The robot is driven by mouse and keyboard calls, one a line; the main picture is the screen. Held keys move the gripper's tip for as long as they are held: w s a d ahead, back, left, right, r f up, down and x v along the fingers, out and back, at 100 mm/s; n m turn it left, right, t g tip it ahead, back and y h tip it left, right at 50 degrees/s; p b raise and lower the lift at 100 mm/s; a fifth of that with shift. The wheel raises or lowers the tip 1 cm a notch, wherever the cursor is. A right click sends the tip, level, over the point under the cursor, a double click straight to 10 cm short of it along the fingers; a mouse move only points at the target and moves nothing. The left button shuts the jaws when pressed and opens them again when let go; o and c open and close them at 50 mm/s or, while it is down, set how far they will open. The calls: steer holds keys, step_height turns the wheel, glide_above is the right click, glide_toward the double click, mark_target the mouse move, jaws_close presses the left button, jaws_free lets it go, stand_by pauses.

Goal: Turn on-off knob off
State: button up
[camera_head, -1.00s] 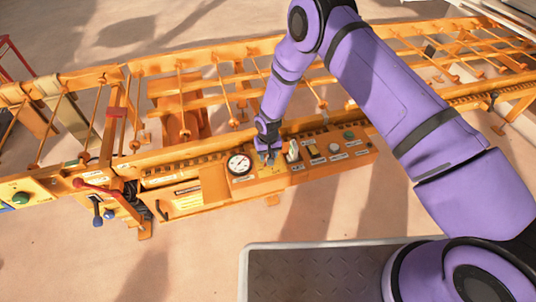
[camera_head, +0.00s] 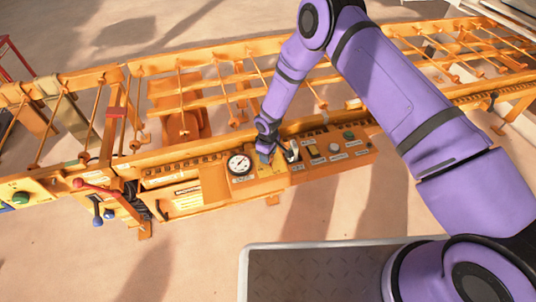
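The orange control panel (camera_head: 328,163) sits on the press frame in the middle of the view. It carries a row of small controls with labels too small to read, so I cannot tell for certain which one is the on-off knob. A pale upright knob or lever (camera_head: 294,153) stands right of the gauge. My gripper (camera_head: 272,155) is at the panel, between the gauge and this pale control, close beside the control. I cannot tell whether they touch. The fingers are small and dark here, and their opening is unclear.
A round white gauge (camera_head: 239,164) is just left of my gripper. A white button (camera_head: 334,147) and a green button (camera_head: 349,135) are further right. A red-handled lever (camera_head: 95,187) is at the left.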

steer(key=shift+n, duration=0.3)
steer(key=o, duration=0.9)
steer(key=shift+r, duration=0.1)
step_height(320, 180, up, 11)
steer(key=shift+f, duration=0.15)
stand_by(0.3)
